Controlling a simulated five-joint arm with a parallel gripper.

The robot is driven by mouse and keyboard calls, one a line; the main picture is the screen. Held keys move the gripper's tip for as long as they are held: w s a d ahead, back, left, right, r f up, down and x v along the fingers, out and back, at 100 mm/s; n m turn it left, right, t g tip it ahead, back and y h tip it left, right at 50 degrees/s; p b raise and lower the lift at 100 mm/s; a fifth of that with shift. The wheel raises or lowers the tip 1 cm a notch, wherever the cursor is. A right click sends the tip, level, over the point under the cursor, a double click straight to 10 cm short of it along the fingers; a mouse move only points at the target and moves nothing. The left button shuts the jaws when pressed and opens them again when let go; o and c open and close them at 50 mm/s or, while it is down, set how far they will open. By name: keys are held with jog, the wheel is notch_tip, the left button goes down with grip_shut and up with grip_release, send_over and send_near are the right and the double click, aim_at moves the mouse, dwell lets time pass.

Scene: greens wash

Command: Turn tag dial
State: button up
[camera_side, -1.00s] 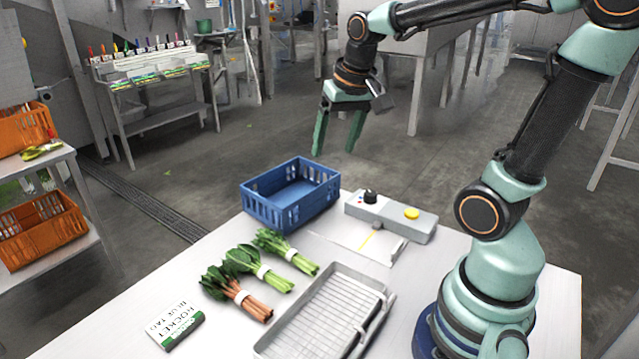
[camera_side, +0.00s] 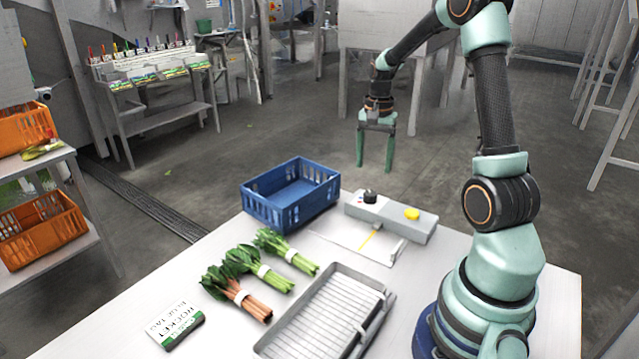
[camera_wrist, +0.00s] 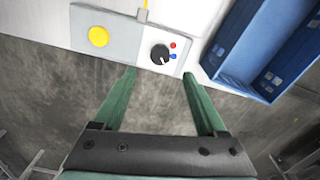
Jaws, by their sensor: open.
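The tag dial (camera_side: 370,196) is a black knob on the left end of a grey box (camera_side: 395,214) with a yellow button (camera_side: 411,214). In the wrist view the dial (camera_wrist: 160,54) has a red dot and a blue dot beside it, and the yellow button (camera_wrist: 98,36) is to its left. My gripper (camera_side: 376,168) is open and empty, fingers pointing down, above and apart from the dial. In the wrist view the dial lies just beyond the gap between my fingertips (camera_wrist: 160,72).
A blue crate (camera_side: 290,195) stands left of the box. Several bunches of greens (camera_side: 262,270), a metal tray (camera_side: 322,315) and a card reading "ROCKET BLUE TAG" (camera_side: 176,324) are on the table. A yellow line (camera_side: 370,240) marks a pale plate before the box.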

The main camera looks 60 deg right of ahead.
aim_at(371, 193)
notch_tip(371, 193, down, 8)
jog(key=shift+f, duration=0.15)
dwell(0.3)
grip_shut()
